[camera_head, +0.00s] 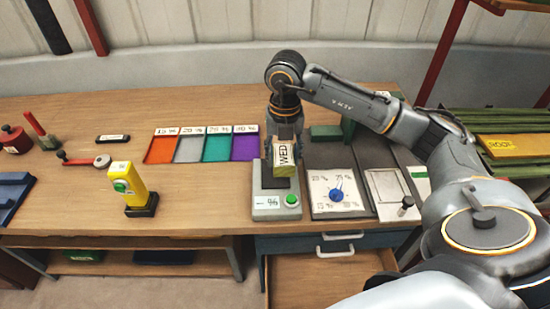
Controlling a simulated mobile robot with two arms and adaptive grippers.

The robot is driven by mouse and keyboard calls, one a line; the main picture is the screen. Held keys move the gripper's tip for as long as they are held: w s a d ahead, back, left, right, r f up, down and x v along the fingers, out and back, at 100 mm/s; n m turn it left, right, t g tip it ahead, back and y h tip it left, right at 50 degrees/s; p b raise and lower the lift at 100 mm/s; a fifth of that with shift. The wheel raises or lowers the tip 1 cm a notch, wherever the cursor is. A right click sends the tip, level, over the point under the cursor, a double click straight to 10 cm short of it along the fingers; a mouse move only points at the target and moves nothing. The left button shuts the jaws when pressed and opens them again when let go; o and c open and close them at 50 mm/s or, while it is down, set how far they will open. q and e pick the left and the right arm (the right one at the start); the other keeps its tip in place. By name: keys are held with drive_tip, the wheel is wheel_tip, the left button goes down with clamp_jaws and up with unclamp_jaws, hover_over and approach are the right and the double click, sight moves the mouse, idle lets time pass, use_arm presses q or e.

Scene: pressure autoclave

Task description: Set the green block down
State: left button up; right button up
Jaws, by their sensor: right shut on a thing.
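My right gripper (284,128) reaches down over the bench and is shut on a block marked WED (284,155). That block has a pale label and a yellowish-olive lower face. It is over the dark top of a grey device (277,209) with a small display and a green button; I cannot tell whether it touches. A plain green block (325,132) lies on the dark panel just right of the gripper, apart from it. My left gripper is not in view.
Orange, grey, teal and purple trays (163,147) lie left of the gripper. A yellow upright device (128,186) stands at front left. A panel with a blue knob (336,194) is right of the grey device. An open drawer (325,278) juts out below. The bench's middle front is clear.

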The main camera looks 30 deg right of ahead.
drive_tip(key=w+f, duration=0.2)
drive_tip(key=w+d+f+p, duration=0.1)
drive_tip(key=f, duration=0.1)
drive_tip(key=w+f, duration=0.2)
drive_tip(key=shift+w+d+f+p, duration=0.1)
drive_tip(key=shift+w+d+p, duration=0.25)
wheel_tip(320, 180, down, 3)
drive_tip(key=shift+w+p, duration=0.15)
drive_tip(key=shift+p, duration=0.8)
drive_tip(key=shift+f, duration=0.15)
drive_tip(key=shift+f, duration=0.1)
drive_tip(key=shift+f+b, duration=0.15)
drive_tip(key=shift+b, duration=0.2)
drive_tip(key=o, duration=1.2)
drive_tip(key=shift+c, duration=0.2)
